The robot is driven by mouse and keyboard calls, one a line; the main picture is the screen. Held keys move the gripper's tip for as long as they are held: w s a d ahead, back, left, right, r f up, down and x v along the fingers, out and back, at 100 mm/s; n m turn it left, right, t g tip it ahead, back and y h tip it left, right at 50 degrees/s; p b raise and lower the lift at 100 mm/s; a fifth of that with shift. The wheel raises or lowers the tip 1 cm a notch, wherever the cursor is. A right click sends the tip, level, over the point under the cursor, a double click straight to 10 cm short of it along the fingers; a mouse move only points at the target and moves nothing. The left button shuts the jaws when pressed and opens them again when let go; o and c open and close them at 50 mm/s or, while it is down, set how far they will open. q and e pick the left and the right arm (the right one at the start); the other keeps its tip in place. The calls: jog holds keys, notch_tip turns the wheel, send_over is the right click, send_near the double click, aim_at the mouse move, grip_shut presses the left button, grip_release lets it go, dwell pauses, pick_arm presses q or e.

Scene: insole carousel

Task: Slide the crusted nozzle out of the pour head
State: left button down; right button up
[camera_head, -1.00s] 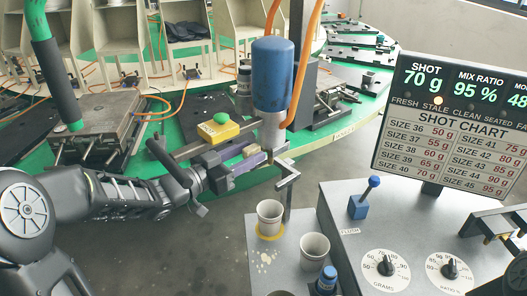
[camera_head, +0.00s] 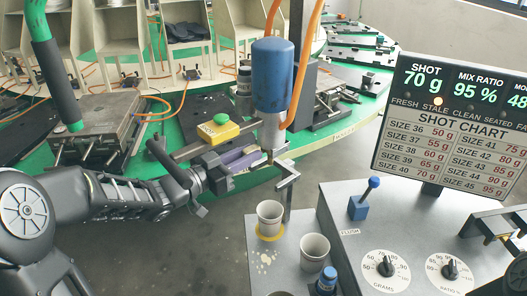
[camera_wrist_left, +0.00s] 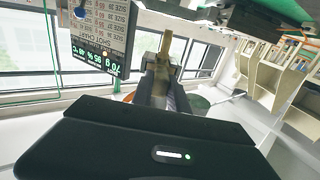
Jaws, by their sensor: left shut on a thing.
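The pour head has a blue cylinder (camera_head: 271,75) above a metal lower body (camera_head: 272,130) in the head view. My left gripper (camera_head: 262,157) reaches in from the left, just under the pour head. Its fingers are shut on the crusted nozzle (camera_head: 268,156), a small brownish piece at the bottom of the pour head, largely hidden by the fingers. In the left wrist view, the brownish-gold nozzle (camera_wrist_left: 164,48) stands beyond the fingertips. I cannot tell how far it sits inside the head.
A crank-shaped bracket (camera_head: 287,180) is just below right. The console (camera_head: 400,225), blue lever (camera_head: 364,200) and shot display (camera_head: 455,130) are at right.

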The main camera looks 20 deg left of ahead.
pick_arm(q)
jog(key=p+v, duration=0.2)
jog(key=v, duration=0.6)
jog(key=shift+s+a, duration=0.2)
jog(key=shift+s, duration=0.05)
dwell(0.9)
